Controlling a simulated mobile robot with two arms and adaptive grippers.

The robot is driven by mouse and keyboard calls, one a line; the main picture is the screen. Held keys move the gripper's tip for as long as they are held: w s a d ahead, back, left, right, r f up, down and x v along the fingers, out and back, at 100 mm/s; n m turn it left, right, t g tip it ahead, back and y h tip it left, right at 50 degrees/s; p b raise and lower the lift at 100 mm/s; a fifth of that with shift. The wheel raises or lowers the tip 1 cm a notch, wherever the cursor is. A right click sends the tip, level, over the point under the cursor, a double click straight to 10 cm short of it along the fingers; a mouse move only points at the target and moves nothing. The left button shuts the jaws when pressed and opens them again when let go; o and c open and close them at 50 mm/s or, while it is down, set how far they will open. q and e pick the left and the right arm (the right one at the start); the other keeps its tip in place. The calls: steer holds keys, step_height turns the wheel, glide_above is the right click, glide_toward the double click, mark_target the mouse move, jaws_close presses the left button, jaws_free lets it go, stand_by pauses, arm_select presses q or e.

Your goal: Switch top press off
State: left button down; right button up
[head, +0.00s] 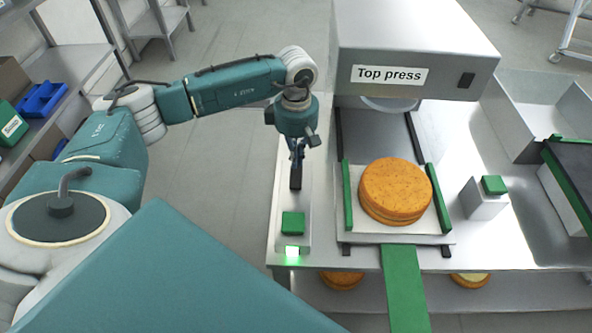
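The top press (415,32) is a grey box with a "Top press" label, standing over the metal table at centre right. A small dark switch (466,80) is on its front face, right of the label. A narrow light panel on the table, left of the press, carries a green button (293,222) and a lit green lamp (292,251). My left gripper (296,178) points down over the far part of this panel, beyond the green button. Its fingers show narrow and dark, so their opening is unclear. My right gripper is out of view.
A round orange-brown cake (396,190) sits on a tray between green side rails (348,197). A grey block with a green top (493,186) stands to the right. An empty metal bin (535,110) is farther right. Shelves with blue and green boxes (40,100) stand left.

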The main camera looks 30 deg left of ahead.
arm_select(q)
steer(key=shift+f+b, duration=1)
steer(key=shift+f, duration=0.25)
stand_by(0.3)
steer(key=shift+s, duration=0.1)
steer(key=shift+r+p, duration=2)
steer(key=shift+r, duration=1.6)
steer(key=shift+f, duration=0.1)
